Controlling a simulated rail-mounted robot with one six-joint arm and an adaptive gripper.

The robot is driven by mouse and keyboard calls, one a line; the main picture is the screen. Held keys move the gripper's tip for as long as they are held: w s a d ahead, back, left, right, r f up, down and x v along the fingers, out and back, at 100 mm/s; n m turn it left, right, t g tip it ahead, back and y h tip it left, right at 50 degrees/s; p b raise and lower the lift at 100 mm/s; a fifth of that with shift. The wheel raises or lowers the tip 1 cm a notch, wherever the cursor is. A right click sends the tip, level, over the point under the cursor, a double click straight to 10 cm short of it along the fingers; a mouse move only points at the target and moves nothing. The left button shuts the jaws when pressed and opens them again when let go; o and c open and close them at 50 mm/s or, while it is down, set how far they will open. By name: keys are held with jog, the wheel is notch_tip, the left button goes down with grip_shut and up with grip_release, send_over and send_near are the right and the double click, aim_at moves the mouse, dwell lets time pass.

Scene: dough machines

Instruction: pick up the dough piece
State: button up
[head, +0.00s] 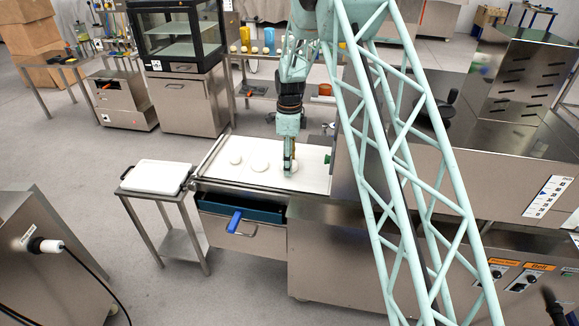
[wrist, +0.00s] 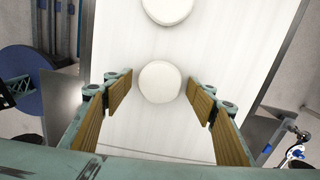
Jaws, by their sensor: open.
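Several round white dough pieces lie in a row on a white belt (head: 310,180); the belt also shows in the wrist view (wrist: 150,135). In the head view one dough piece (head: 235,159) is at the left, a larger one (head: 260,166) is in the middle, and one (head: 294,166) is partly hidden behind my gripper (head: 288,168). In the wrist view my gripper (wrist: 160,100) is open, with wood-coloured pads on both sides. A dough piece (wrist: 160,82) shows between the fingertips, with gaps on both sides. Another dough piece (wrist: 168,10) is beyond it, cut by the top edge.
A small table with a white tray (head: 157,176) stands left of the belt machine. A steel machine housing (head: 345,165) rises close to the right of my gripper.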

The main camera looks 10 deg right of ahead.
jog(key=c, duration=1)
jog(key=shift+o, duration=0.2)
jog(key=shift+r, duration=0.1)
notch_tip(320, 180, up, 10)
jog(key=p, duration=0.1)
jog(key=shift+p, duration=0.4)
